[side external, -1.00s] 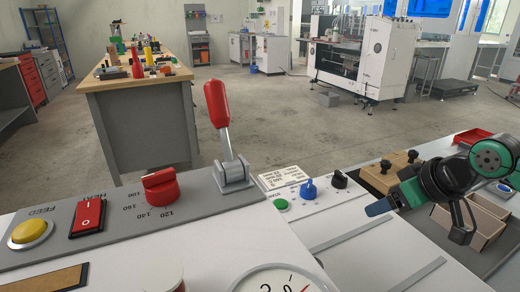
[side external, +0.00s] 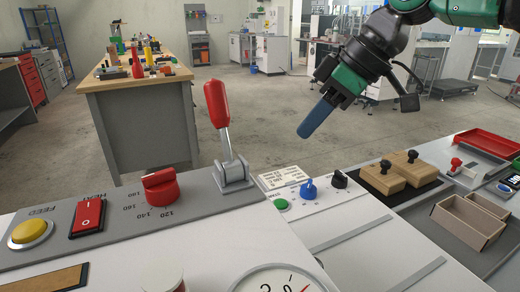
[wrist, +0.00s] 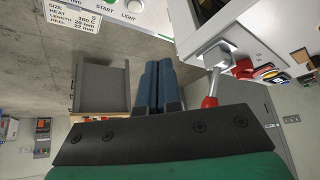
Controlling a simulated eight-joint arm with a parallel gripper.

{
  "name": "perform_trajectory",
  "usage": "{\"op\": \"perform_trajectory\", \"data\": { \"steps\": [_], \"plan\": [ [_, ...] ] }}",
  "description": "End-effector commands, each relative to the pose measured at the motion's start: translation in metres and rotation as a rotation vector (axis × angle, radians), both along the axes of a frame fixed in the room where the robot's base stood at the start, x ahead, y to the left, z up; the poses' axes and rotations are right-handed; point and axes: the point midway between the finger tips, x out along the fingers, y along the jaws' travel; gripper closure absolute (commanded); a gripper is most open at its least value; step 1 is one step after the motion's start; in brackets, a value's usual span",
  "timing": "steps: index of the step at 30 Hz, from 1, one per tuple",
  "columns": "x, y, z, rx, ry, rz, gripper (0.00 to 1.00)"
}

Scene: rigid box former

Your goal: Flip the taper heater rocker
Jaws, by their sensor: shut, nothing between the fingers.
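The red rocker (side external: 88,217) with a white line and circle on its face sits on the grey panel at the left in the side view, under a label that reads HEAT upside down. My gripper (side external: 303,133) is at the upper right in the side view, in the air and well to the right of the rocker. Its blue fingers (wrist: 159,82) are together and empty in the wrist view.
A red-handled lever (side external: 217,103) stands up between my gripper and the rocker. A yellow FEED button (side external: 30,232) and a red dial (side external: 160,188) flank the rocker. A green button (side external: 281,204), blue knob (side external: 308,189) and wooden blocks (side external: 383,177) lie right.

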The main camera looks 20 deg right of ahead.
Motion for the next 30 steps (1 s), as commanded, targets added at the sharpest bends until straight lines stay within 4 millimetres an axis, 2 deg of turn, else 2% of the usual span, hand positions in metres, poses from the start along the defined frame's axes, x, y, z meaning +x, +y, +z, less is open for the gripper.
{"op": "perform_trajectory", "data": {
  "steps": [3, 7, 12, 17, 21, 30],
  "plan": [
    [0.006, 0.044, 0.033, 0.023, -0.003, 0.235, 1.00],
    [0.002, 0.085, 0.060, 0.058, -0.023, 0.472, 1.00],
    [-0.002, 0.133, 0.077, 0.106, -0.102, 0.692, 1.00],
    [-0.003, 0.168, 0.083, 0.141, -0.188, 0.813, 1.00],
    [-0.002, 0.182, 0.084, 0.153, -0.234, 0.850, 1.00],
    [-0.001, 0.183, 0.084, 0.154, -0.239, 0.851, 1.00]
  ]
}}
